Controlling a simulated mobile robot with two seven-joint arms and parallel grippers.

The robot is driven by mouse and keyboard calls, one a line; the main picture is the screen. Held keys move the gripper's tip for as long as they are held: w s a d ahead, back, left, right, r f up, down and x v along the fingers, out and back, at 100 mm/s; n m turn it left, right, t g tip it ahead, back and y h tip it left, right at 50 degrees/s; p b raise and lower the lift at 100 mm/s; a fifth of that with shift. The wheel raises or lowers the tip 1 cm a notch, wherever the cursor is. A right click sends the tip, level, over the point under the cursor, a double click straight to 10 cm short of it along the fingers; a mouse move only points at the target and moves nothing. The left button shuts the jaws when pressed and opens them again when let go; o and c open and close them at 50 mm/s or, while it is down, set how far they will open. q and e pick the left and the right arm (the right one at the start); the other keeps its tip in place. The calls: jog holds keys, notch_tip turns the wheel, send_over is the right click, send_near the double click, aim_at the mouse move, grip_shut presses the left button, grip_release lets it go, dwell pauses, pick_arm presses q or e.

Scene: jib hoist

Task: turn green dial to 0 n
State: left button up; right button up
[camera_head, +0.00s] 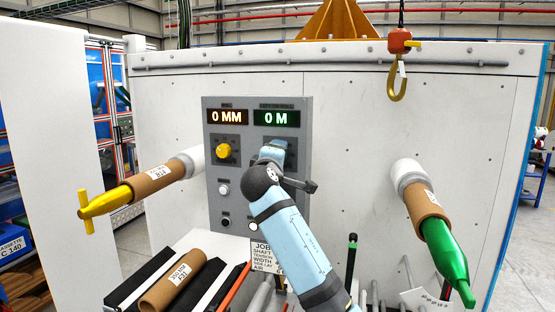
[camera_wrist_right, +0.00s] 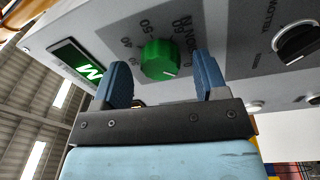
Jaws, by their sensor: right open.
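The green dial (camera_wrist_right: 160,60) sits on the grey control panel (camera_head: 236,150). In the right wrist view it lies between my right gripper's two blue fingers, with a white mark near its lower right edge. Part of its printed scale shows, but I cannot tell the exact setting. My right gripper (camera_wrist_right: 161,68) is open, one finger on each side of the dial; I cannot tell whether they touch it. In the head view my right gripper (camera_head: 275,150) and wrist hide the dial. My left gripper is not in view.
A yellow dial (camera_head: 223,151) is left of my gripper, under a "0 MM" display (camera_head: 227,117). A green "0 M" display (camera_head: 276,118) is above it. A black knob (camera_wrist_right: 297,42) is beside the dial. A hook (camera_head: 397,85) hangs at right; rolls project on both sides.

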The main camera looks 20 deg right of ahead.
jog(key=b+v, duration=0.4)
jog(key=v, duration=0.9)
jog(key=shift+s+a+f, duration=0.1)
jog(key=shift+s, duration=0.05)
jog(key=s+f+g+y, duration=0.1)
jog(key=s+f+y, duration=0.15)
jog(key=f, duration=1.05)
jog(key=s+d+f+y, duration=0.1)
jog(key=s+f+y, duration=0.15)
jog(key=f, duration=0.95)
jog(key=s+f+g+y, duration=0.1)
jog(key=s+f+y, duration=0.15)
jog(key=f, duration=1.05)
jog(key=s+d+f+m+g+y, duration=0.1)
jog(key=s+f+m+y, duration=0.1)
jog(key=s+f, duration=0.9)
jog(key=s+d+f+m+g+y, duration=0.1)
jog(key=s+f+m, duration=0.4)
jog(key=s+f, duration=0.6)
jog(key=s+g+y, duration=0.1)
jog(key=s+y, duration=0.1)
jog(key=s, duration=0.3)
jog(key=shift+s+d, duration=0.3)
jog(key=shift+f, duration=0.1)
